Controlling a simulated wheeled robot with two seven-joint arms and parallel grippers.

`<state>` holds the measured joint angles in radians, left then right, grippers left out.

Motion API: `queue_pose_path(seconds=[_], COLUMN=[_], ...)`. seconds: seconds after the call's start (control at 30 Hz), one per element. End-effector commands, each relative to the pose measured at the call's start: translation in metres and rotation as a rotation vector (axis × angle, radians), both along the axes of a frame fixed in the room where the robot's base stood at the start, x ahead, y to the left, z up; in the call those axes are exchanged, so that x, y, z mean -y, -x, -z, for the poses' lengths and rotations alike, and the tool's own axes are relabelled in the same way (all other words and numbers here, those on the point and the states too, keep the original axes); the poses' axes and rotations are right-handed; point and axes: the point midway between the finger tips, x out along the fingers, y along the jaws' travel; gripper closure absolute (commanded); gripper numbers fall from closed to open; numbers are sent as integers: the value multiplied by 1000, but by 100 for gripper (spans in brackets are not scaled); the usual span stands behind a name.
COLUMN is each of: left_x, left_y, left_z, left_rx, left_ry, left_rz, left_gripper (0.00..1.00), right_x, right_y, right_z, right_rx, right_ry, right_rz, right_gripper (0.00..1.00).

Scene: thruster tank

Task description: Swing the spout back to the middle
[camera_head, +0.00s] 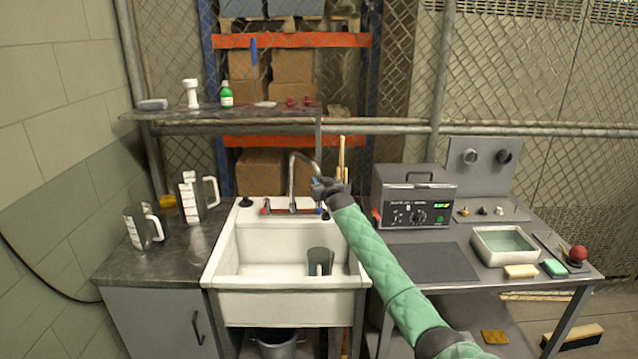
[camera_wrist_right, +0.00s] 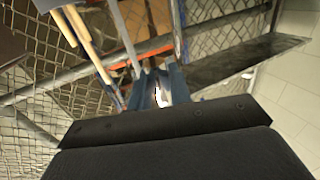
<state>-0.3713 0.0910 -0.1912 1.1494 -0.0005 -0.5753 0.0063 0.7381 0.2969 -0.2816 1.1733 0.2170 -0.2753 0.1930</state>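The silver spout (camera_head: 292,180) rises from the back ledge of the white sink (camera_head: 285,308) and arches over to the right. Its outlet end is at the right of the basin's back, by my right gripper (camera_head: 322,187). My right gripper is at that end, and its dark fingers partly hide it. In the right wrist view the gripper's fingers (camera_wrist_right: 160,88) show small, with a bright sliver between them. I cannot tell whether they grip the spout or only touch it. A grey cup (camera_head: 319,261) stands in the basin. My left gripper is not in view.
Measuring jugs (camera_head: 143,228) stand on the left counter. A heated bath unit (camera_head: 414,197) and a water-filled tray (camera_head: 504,244) stand on the right bench. A shelf (camera_head: 225,112) hangs above the sink. Wooden handles (camera_head: 341,158) stand close behind my right gripper.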

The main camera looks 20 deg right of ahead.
Motion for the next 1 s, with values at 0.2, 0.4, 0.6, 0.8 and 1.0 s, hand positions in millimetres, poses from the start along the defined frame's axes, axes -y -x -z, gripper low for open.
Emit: queue_pose_path(seconds=[0.2,0.4,0.6,0.8,1.0], left_x=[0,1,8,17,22], left_y=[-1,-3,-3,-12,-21], left_z=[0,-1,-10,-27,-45], left_rx=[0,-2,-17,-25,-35], left_ry=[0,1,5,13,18], left_rz=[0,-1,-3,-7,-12], left_gripper=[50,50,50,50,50], right_x=[-2,-15,-43,-74,-98], right_y=[0,4,8,8,5], right_z=[0,1,2,2,1], right_rx=[0,0,0,0,1], right_ry=[0,-2,-2,-2,-1], right_rz=[0,-1,-3,-3,-1], right_gripper=[100,100,100,100,100])
